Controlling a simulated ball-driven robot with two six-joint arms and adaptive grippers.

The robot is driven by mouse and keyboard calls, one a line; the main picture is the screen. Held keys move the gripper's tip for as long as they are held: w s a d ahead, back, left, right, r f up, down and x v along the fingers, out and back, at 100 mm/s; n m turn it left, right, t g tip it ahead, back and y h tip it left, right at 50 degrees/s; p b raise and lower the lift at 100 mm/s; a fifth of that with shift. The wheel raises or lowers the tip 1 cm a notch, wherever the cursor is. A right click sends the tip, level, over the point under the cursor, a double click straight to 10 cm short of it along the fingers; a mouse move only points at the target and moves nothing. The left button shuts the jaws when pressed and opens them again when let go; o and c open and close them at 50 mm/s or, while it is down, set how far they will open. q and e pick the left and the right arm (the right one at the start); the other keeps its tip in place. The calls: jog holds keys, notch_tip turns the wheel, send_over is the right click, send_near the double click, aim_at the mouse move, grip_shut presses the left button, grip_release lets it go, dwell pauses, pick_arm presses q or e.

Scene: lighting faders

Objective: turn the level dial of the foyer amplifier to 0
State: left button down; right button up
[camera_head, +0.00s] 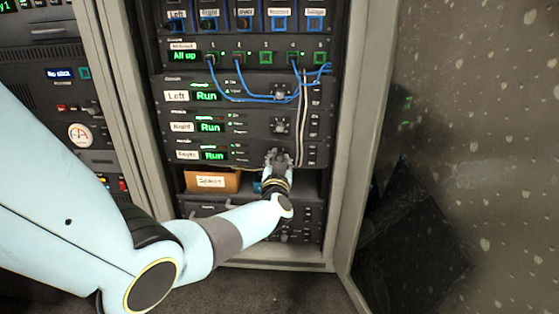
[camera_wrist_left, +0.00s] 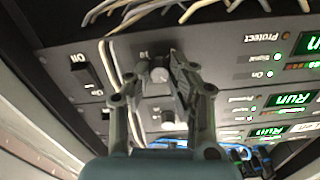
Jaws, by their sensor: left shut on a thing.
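The foyer amplifier (camera_head: 245,150) is the lowest of three stacked dark amplifiers in the rack, with a green "Run" display at its left. My left gripper (camera_head: 278,157) is in front of its right half and covers its level dial in the head view. In the left wrist view, which is upside down, the dial (camera_wrist_left: 159,73) shows as a light round knob between the fingertips of my left gripper (camera_wrist_left: 162,70). The fingers are shut on it. The dial's exact setting is too small to read. My right gripper is not in view.
The right amplifier (camera_head: 243,122) and left amplifier (camera_head: 243,89) sit above, each with its own dial. Pale cables (camera_head: 302,115) hang just right of the dials. A box marked "Spares" (camera_head: 210,181) stands on the shelf below. A rocker switch (camera_wrist_left: 90,70) is beside the dial.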

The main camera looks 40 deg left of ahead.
pick_arm(q)
jog(key=shift+n, duration=0.9)
jog(key=n, duration=0.3)
jog(key=shift+n, duration=0.3)
jog(key=n, duration=0.4)
jog(key=shift+f+n, duration=0.15)
jog(key=shift+n, duration=0.15)
jog(key=shift+s+n, duration=0.1)
jog(key=shift+n, duration=0.4)
jog(key=shift+n+b, duration=0.3)
jog(key=shift+n, duration=0.5)
jog(key=n, duration=0.4)
jog(key=shift+a+b, duration=0.1)
jog(key=shift+b, duration=0.3)
jog(key=shift+n+b, duration=0.3)
jog(key=shift+n, duration=1.4)
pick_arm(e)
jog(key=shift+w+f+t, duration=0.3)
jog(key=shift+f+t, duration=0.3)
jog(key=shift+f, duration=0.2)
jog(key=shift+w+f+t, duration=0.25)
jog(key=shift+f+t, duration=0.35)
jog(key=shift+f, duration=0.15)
